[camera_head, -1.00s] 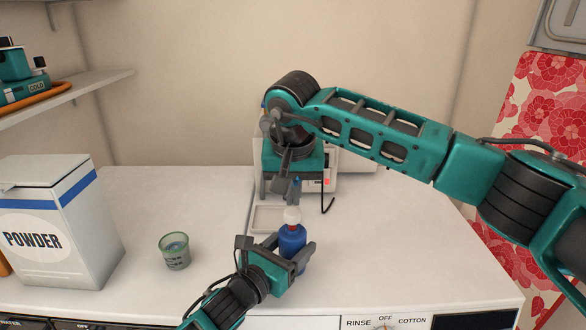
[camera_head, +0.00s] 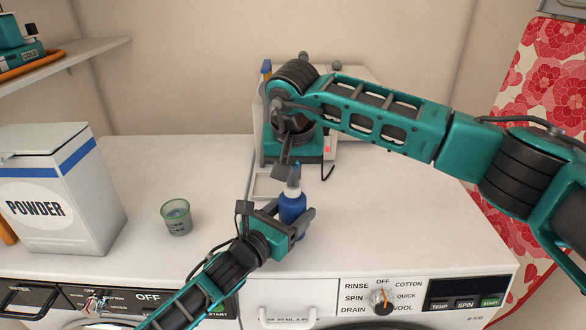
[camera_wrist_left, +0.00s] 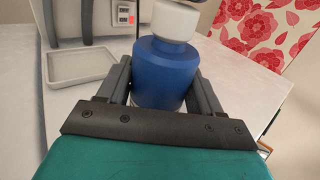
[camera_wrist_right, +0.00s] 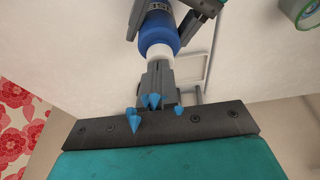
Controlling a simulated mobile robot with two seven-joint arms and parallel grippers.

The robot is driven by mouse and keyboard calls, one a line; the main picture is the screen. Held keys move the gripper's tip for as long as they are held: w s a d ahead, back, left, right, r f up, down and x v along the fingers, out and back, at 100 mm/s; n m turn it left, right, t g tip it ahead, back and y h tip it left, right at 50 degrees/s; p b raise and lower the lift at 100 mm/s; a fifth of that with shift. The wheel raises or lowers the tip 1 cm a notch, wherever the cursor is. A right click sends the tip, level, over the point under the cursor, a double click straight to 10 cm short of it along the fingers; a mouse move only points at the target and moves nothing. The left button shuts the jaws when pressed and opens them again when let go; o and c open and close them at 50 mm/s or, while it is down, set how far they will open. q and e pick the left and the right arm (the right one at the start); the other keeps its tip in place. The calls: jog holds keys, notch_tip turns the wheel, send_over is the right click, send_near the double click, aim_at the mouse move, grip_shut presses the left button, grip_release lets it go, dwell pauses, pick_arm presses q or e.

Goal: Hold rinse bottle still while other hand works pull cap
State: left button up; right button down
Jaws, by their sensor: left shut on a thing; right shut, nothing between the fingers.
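The rinse bottle (camera_head: 292,207) is blue with a white cap (camera_head: 292,187) and stands upright on the white top. My left gripper (camera_head: 297,222) is shut around its body from the front; in the left wrist view the blue bottle (camera_wrist_left: 165,72) sits between the fingers. My right gripper (camera_head: 288,172) points down just over the cap, shut with nothing between its fingers. In the right wrist view its fingertips (camera_wrist_right: 158,68) are right by the white cap (camera_wrist_right: 160,51); I cannot tell if they touch. Small blue pointed shapes (camera_wrist_right: 153,101) show around these fingers.
A green-tinted cup (camera_head: 176,217) and a powder box (camera_head: 50,200) stand on the left. A shallow white tray (camera_wrist_left: 80,66) and a machine with a display (camera_wrist_left: 122,14) are behind the bottle. The top's right side is clear. Washer controls (camera_head: 382,300) are at the front.

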jog(key=shift+f, duration=0.2)
notch_tip(320, 180, up, 4)
jog(key=shift+r, duration=0.2)
jog(key=v, duration=1)
pick_arm(q)
jog(key=o, duration=1.2)
